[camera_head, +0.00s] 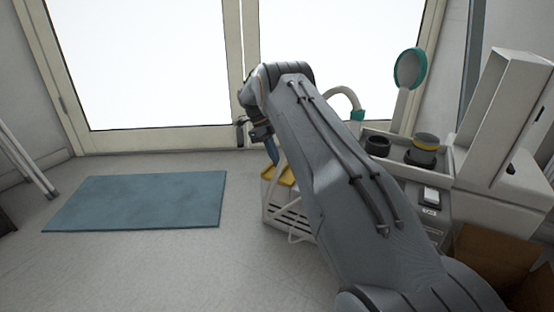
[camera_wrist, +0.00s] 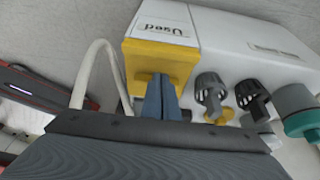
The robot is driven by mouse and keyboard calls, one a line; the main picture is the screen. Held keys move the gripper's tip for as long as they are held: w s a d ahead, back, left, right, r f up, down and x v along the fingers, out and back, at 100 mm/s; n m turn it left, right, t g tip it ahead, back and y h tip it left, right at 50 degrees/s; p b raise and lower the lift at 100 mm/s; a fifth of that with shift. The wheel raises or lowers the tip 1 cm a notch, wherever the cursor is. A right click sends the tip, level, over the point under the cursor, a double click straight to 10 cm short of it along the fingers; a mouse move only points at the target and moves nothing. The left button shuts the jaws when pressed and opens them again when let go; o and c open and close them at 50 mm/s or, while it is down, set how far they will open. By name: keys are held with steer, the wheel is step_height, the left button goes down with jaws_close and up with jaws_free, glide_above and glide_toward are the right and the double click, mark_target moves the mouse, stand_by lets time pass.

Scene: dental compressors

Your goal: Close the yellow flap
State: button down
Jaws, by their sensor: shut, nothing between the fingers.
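The yellow flap (camera_wrist: 150,58) is at the end of a white unit (camera_wrist: 235,38), beside a white label reading "Used", which appears upside down. In the head view the yellow flap (camera_head: 286,178) shows only partly, low beside my arm. I cannot tell its exact angle. My gripper (camera_wrist: 161,92) is shut, with its blue-grey fingers together and empty. In the wrist view the fingertips overlap the flap's near part; whether they touch it is unclear. In the head view my gripper (camera_head: 272,154) points down just above the flap, and my arm hides much of the unit.
Dark and grey knobs (camera_wrist: 212,90) and a teal-ended fitting (camera_wrist: 298,112) sit close right of the fingers. A white hose (camera_wrist: 92,65) loops on the left. In the head view, a blue mat (camera_head: 140,200) lies on open floor at left. A cardboard box (camera_head: 495,262) stands at lower right.

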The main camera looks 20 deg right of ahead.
steer(key=shift+w+a+f, duration=0.1)
steer(key=shift+a+f, duration=0.05)
steer(key=shift+f, duration=0.3)
steer(key=shift+r, duration=0.1)
